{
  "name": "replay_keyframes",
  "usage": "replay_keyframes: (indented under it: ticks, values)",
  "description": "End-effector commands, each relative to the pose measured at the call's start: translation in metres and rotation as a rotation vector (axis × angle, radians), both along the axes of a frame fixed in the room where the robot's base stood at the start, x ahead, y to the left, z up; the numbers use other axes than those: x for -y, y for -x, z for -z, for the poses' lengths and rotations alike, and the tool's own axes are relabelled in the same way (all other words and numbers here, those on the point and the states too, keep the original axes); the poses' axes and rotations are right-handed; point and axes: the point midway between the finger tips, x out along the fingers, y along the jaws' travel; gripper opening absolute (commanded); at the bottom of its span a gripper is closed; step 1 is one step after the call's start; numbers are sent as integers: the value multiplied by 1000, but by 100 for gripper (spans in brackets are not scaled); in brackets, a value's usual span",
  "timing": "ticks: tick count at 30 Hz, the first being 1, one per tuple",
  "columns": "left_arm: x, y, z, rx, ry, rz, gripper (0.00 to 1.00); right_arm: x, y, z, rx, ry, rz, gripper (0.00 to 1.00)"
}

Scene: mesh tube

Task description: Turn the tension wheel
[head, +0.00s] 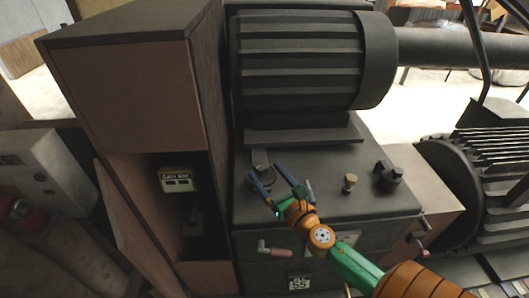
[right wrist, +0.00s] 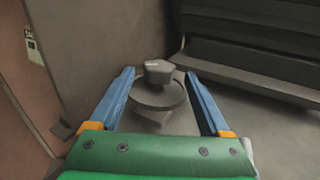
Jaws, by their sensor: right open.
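A dark round wheel with a raised block on top (right wrist: 160,93) stands on the machine's flat top, in the middle of the right wrist view. In the head view the wheel (head: 259,160) is at the left rear of that top, partly behind my fingers. My right gripper (head: 266,170) is open with blue fingers. In the right wrist view its fingers (right wrist: 159,74) lie to either side of the wheel, with visible gaps; nothing is held. I cannot tell if the fingertips are level with the wheel. My left gripper is not in view.
A brass knob (head: 349,183) and a second dark knob (head: 388,176) stand farther right on the same top. A large ribbed motor housing (head: 300,60) rises behind. A brown cabinet (head: 130,85) with an open lower bay bounds the left side. A lever (head: 272,250) sticks out in front.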

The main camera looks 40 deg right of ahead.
Motion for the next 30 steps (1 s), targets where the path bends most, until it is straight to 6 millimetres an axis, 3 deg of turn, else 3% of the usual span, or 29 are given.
replay_keyframes:
  ticks: [4,15,25,30]
  values:
    - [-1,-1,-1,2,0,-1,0,-4,-7,-2,2,6,-18,81]
    - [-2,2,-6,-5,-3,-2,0,3,-64,-1,3,6,-14,81]
    - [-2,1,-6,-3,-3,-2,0,3,-70,0,1,6,-15,81]
    - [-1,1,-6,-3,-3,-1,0,3,-70,0,1,6,-14,35]
